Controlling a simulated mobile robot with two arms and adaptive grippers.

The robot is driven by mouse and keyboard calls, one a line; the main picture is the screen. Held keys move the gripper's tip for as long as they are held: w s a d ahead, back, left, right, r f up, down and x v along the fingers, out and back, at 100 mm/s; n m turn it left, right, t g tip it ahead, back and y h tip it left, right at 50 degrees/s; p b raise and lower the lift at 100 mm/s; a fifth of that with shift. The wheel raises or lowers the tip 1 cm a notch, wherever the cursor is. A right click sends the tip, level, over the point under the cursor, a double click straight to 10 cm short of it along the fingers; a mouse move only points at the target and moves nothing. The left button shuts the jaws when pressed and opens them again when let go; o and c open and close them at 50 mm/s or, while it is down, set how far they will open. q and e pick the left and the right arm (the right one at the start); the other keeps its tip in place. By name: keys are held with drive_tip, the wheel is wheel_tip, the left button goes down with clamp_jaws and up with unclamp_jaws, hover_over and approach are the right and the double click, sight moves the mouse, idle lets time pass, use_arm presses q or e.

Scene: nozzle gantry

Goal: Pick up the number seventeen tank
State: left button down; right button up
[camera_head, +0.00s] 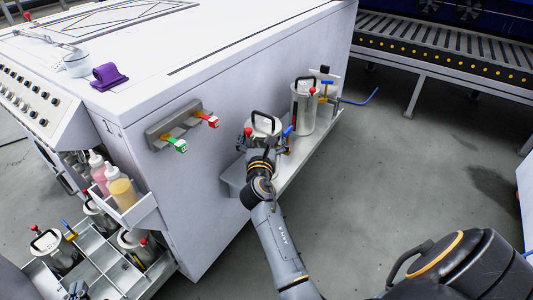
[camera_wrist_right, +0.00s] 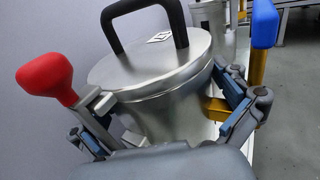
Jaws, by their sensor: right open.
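A metal tank (camera_head: 263,126) with a black lid handle, a red knob and a blue lever stands on the shelf at the machine's side. It fills the middle of the right wrist view (camera_wrist_right: 165,95); the mark on its lid label is too small to read. My right gripper (camera_wrist_right: 165,122) is open, with one finger on each side of this tank; firm contact cannot be told. In the head view my right gripper (camera_head: 262,152) covers the tank's lower front. A second similar tank (camera_head: 302,108) stands farther along the shelf. What seems to be my left gripper (camera_head: 77,291) barely shows at the bottom left.
The shelf (camera_head: 309,150) runs along the white machine (camera_head: 190,85). Red and green valves (camera_head: 181,146) stick out of its side. More tanks (camera_head: 55,250) sit in a divided tray (camera_head: 100,262) at lower left, below bottles (camera_head: 122,190).

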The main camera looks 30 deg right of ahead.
drive_tip(key=shift+r, duration=0.15)
drive_tip(key=c, duration=1.4)
drive_tip(key=shift+r, duration=0.45)
drive_tip(key=c, duration=0.3)
drive_tip(key=shift+w+f, duration=0.1)
drive_tip(key=shift+f, duration=0.1)
